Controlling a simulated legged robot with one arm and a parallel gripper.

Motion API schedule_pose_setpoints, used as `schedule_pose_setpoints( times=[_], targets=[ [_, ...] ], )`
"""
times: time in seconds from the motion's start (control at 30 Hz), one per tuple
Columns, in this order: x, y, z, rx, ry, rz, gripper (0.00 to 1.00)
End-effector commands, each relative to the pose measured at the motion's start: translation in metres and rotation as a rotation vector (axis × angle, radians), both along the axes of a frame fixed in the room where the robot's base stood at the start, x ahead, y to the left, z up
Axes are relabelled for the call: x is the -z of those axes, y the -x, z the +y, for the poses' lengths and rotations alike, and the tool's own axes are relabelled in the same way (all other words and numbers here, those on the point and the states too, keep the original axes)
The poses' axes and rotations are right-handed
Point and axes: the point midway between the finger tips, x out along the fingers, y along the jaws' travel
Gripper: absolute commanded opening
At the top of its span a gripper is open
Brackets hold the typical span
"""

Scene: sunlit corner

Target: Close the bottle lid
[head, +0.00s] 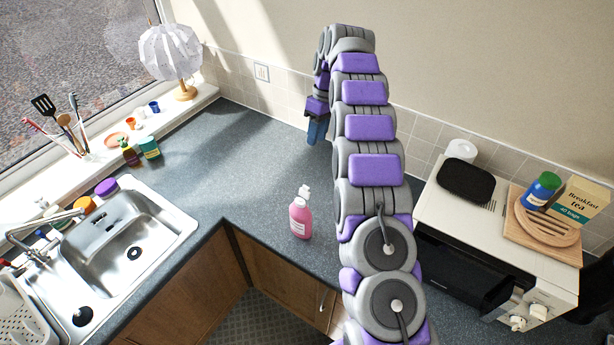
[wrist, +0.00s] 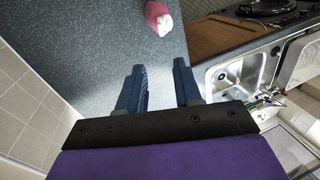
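A pink bottle (head: 300,218) stands upright on the grey counter near its inner front corner in the head view. Its white top (head: 304,192) has a part sticking up, which looks like a raised lid, though it is small. The bottle also shows at the top edge of the wrist view (wrist: 156,13), partly cut off. My gripper (head: 317,131) hangs near the back wall, behind the bottle and apart from it. In the wrist view my gripper (wrist: 159,66) has its two blue fingers spread with nothing between them.
The counter (head: 225,145) is clear around the bottle. A white oven (head: 540,270) with a dark front stands at right, bearing a board (head: 515,228), jar and tea box. A sink (head: 135,245) is at left. A lamp (head: 170,52) and utensils stand on the sill.

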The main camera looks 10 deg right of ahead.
Motion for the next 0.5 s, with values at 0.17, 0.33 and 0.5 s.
schedule_pose_setpoints(
  times=[0.17, 0.33, 0.5],
  targets=[
    [0.008, -0.001, 0.002, -0.006, 0.001, -0.002, 0.34],
    [0.024, 0.001, 0.005, -0.006, -0.001, -0.003, 0.34],
    [0.039, 0.004, 0.009, -0.006, -0.001, -0.003, 0.34]
  ],
)
